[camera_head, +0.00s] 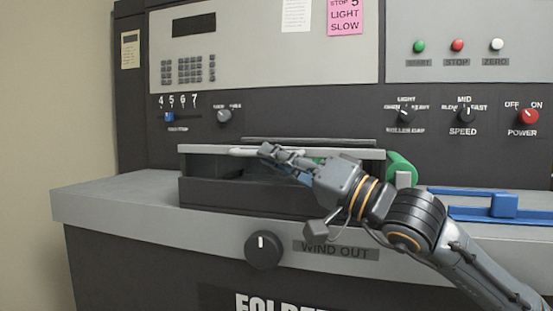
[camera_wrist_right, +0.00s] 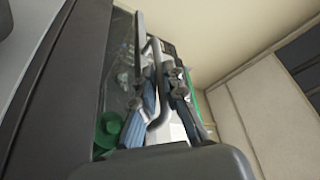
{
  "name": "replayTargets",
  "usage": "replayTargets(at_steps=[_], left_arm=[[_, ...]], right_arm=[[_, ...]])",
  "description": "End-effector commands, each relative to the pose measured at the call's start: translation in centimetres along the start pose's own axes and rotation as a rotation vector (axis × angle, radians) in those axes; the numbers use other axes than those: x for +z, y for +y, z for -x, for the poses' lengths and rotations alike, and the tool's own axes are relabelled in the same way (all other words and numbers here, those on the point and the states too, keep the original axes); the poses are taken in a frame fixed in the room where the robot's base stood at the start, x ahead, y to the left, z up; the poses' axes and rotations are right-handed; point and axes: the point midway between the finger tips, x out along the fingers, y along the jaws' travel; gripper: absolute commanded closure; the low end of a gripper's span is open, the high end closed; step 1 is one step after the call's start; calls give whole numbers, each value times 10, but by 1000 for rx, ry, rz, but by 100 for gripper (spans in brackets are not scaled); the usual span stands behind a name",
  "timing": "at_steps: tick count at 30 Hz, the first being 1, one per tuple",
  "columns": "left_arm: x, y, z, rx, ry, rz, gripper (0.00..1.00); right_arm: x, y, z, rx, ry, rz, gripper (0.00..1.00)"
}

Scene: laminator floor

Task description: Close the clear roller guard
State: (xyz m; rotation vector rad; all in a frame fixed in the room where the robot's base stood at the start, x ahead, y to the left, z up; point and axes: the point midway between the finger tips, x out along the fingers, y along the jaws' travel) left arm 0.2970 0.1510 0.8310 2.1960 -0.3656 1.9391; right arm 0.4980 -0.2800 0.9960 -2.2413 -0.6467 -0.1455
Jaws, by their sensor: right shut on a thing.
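The clear roller guard (camera_head: 335,153) shows edge-on in the head view, as a thin, nearly level panel with a pale front edge above the dark roller housing. In the right wrist view its see-through pane (camera_wrist_right: 118,65) lies to the left of a bent metal handle (camera_wrist_right: 154,80). My right gripper (camera_head: 268,151) reaches in from the right at the front of the guard. In the wrist view its fingers (camera_wrist_right: 160,85) lie on either side of the handle, shut on it. The exact contact is partly hidden. My left gripper is not in view.
A green roller end (camera_head: 402,170) sticks out right of the guard. A blue guide (camera_head: 505,205) lies on the grey ledge (camera_head: 120,195) farther right. The wind-out knob (camera_head: 263,250) is below; the control panel with the red power knob (camera_head: 528,116) rises behind.

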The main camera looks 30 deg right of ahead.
Motion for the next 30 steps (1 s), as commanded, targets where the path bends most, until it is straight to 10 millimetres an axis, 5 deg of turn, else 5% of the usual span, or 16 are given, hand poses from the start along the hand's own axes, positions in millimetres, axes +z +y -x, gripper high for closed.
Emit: replayTargets(at_steps=[21,23,30], left_arm=[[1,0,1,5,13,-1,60],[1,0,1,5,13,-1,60],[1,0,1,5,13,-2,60]], right_arm=[[11,9,2,12,-13,-7,100],[11,9,2,11,-14,-7,81],[8,8,2,8,-7,-4,79]])
